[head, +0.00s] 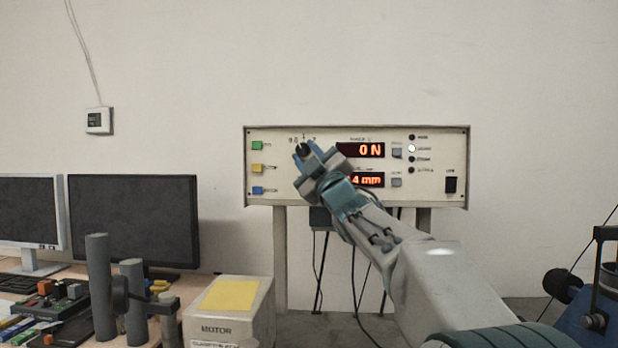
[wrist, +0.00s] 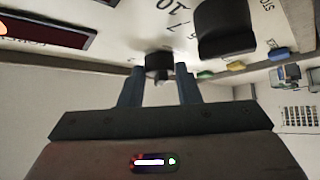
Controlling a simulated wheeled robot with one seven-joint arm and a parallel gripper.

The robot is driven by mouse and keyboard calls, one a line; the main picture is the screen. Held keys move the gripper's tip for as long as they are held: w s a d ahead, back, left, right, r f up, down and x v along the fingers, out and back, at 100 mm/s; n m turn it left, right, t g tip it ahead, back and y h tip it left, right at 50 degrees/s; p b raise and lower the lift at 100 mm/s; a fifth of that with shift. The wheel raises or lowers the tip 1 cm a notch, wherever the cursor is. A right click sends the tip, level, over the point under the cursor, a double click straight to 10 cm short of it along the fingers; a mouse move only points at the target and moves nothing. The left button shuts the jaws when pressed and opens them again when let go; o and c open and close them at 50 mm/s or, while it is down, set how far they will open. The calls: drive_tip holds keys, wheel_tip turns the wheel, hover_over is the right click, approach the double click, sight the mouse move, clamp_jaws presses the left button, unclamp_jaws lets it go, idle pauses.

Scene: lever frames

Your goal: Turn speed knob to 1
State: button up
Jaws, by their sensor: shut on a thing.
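The speed knob (head: 302,148) is a small dark knob at the upper left of the control panel (head: 330,200), partly hidden by my gripper. My gripper (head: 300,152) reaches it from the lower right, its blue fingertips at the knob. In the wrist view, my gripper (wrist: 160,75) has a finger on each side of a dark round piece (wrist: 158,62) and is shut on it. Printed numbers stand around the knob, partly covered. I cannot read which number the knob points to.
A larger black piece (wrist: 222,28) stands out from the panel beside my fingers. Green (head: 257,146), yellow (head: 257,168) and blue (head: 257,190) buttons are left of the knob. Red displays (head: 360,150) are to the right. A motor box (head: 230,305) and monitors stand lower left.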

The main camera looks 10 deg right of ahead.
drive_tip(key=m+h+b, duration=0.1)
drive_tip(key=m+t+h+b, duration=0.1)
drive_tip(key=m+b, duration=0.1)
drive_tip(key=f+m+t+h+b, duration=0.1)
drive_tip(key=b, duration=0.1)
drive_tip(key=shift+w+a+f+m, duration=0.1)
drive_tip(key=shift+a+m, duration=0.15)
drive_tip(key=shift+m, duration=0.05)
drive_tip(key=m+h+b, duration=0.1)
drive_tip(key=m+t+h+b, duration=0.1)
drive_tip(key=m+h, duration=0.1)
drive_tip(key=m+h+b, duration=0.1)
drive_tip(key=m, duration=0.1)
drive_tip(key=shift+a+r+h, duration=0.1)
drive_tip(key=shift+r+h, duration=0.15)
drive_tip(key=shift+h, duration=0.05)
drive_tip(key=shift+m, duration=0.4)
drive_tip(key=o, duration=1)
drive_tip(key=shift+r, duration=0.1)
drive_tip(key=shift+b, duration=0.3)
drive_tip(key=b+v, duration=0.3)
drive_tip(key=v, duration=1.1)
drive_tip(key=shift+w+a+b, duration=0.1)
drive_tip(key=shift+w+b, duration=0.1)
drive_tip(key=shift+b, duration=0.1)
